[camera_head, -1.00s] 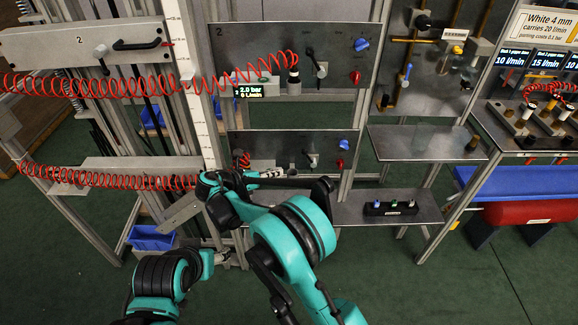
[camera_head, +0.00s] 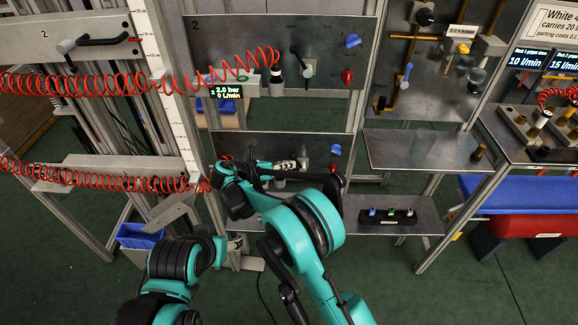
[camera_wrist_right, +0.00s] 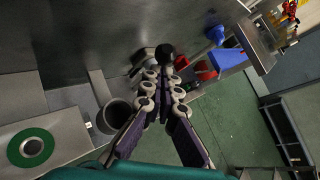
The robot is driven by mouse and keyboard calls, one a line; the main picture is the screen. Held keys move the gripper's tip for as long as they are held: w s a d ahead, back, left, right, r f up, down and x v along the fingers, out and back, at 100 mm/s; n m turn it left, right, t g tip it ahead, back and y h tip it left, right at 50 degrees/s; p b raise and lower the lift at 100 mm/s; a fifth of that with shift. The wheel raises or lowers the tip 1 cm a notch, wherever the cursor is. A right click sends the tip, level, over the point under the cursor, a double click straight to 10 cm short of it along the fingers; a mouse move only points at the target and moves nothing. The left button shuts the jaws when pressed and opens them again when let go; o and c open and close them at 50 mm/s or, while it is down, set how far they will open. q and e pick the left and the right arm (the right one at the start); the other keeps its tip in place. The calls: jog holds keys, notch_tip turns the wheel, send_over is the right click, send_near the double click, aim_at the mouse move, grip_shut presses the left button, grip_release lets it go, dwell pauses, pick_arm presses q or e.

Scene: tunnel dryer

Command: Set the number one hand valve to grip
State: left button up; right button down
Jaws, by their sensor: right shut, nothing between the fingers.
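The lower grey panel (camera_head: 262,144) carries a hand valve, a blue knob (camera_head: 336,149) and a red knob (camera_head: 333,168). The valve's dark lever (camera_head: 304,143) is partly hidden by my right gripper (camera_head: 300,164). In the right wrist view the closed fingertips (camera_wrist_right: 164,78) are right at a round black lever knob (camera_wrist_right: 165,51); whether they touch it I cannot tell. The fingers are together with nothing held. The lever's exact setting is unclear.
The upper panel (camera_head: 225,38), marked 2, has a similar black lever (camera_head: 296,56). Red coiled hoses (camera_head: 95,82) stretch across on the left. A display (camera_head: 226,91) reads 2.0 bar, 0 L/min. A shelf with a small black holder (camera_head: 390,216) lies right of my right arm.

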jog(key=shift+d+r+m+y+p, duration=0.2)
jog(key=shift+m+y+p, duration=0.1)
jog(key=shift+y+p, duration=0.25)
jog(key=shift+r+g+y+p, duration=0.1)
jog(key=shift+g+y+p, duration=0.2)
jog(key=shift+y, duration=0.05)
